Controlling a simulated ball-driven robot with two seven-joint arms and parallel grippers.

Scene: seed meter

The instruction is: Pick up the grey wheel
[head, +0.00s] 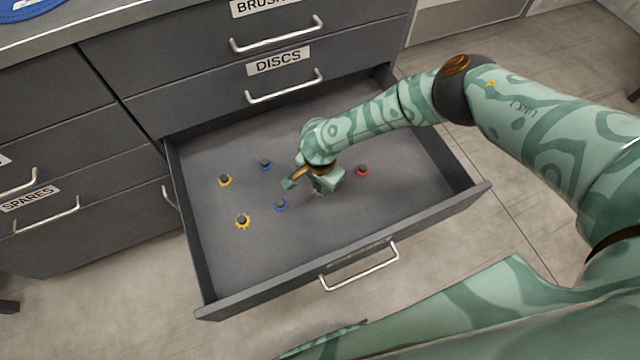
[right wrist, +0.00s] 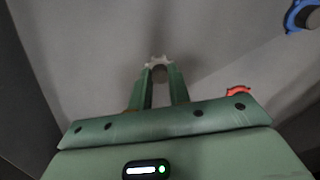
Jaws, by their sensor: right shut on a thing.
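The grey wheel (right wrist: 159,60) is a small pale toothed piece with a dark middle, seen at the fingertips in the right wrist view. My right gripper (right wrist: 160,75) is shut on it, one finger on each side. In the head view my right gripper (head: 312,192) is low inside the open drawer, and the grey wheel is hidden there by the gripper. I cannot tell whether the wheel touches the drawer floor. My left gripper is not in view.
The open drawer (head: 252,292) also holds two yellow wheels (head: 243,222), two blue wheels (head: 281,206) and a red wheel (head: 362,171). The red wheel and one blue wheel are close to my gripper. The drawer's right and front floor is mostly clear. A closed drawer labelled DISCS (head: 225,97) is above.

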